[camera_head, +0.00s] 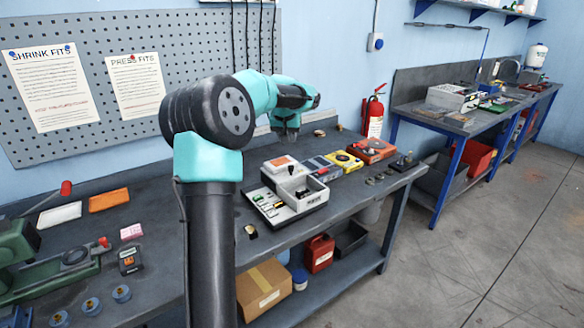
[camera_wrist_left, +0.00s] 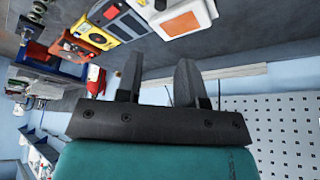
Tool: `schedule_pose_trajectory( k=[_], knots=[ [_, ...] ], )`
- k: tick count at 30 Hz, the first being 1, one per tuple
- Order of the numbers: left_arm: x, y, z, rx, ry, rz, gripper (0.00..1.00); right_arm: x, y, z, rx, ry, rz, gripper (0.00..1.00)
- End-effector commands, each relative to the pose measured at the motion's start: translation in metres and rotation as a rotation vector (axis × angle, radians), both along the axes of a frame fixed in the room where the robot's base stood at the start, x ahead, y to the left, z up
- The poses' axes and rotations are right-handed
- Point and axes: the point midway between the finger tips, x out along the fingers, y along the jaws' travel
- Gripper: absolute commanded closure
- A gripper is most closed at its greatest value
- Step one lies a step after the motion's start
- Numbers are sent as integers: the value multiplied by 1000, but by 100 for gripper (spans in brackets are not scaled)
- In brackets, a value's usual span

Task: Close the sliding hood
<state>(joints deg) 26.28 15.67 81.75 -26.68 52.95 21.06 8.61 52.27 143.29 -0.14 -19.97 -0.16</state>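A white and grey device (camera_head: 296,208) stands on the bench, its front tray uncovered, with small green, yellow and dark parts showing. A pale box-shaped part (camera_head: 280,166) at its back looks like the sliding hood, set back from the tray. In the left wrist view a white housing with an orange panel (camera_wrist_left: 182,20) appears to be this same part. My left gripper (camera_wrist_left: 158,68) is open and empty, its two dark fingers apart. In the head view it (camera_head: 291,135) hangs behind and above the hood, not touching it. My right gripper is not in view.
A blue-grey meter (camera_head: 318,167), a yellow meter (camera_head: 345,161) and an orange box (camera_head: 371,150) stand right of the device. A green machine (camera_head: 50,262) is at left. The pegboard wall (camera_head: 215,50) rises behind; the bench's middle left is fairly clear.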

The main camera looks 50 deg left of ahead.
Motion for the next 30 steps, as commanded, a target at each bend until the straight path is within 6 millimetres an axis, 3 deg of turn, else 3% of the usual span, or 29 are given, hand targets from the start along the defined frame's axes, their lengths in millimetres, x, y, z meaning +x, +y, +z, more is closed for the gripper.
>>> schedule_pose_trajectory(
  k=[11, 16, 30],
  knots=[
    [0, 2, 0, 3, 1, -2, 65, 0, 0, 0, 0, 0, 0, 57],
    [3, 4, -8, 2, 2, -2, 65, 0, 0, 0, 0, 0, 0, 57],
    [24, 21, -75, 0, 4, -1, 65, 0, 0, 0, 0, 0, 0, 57]
  ],
)
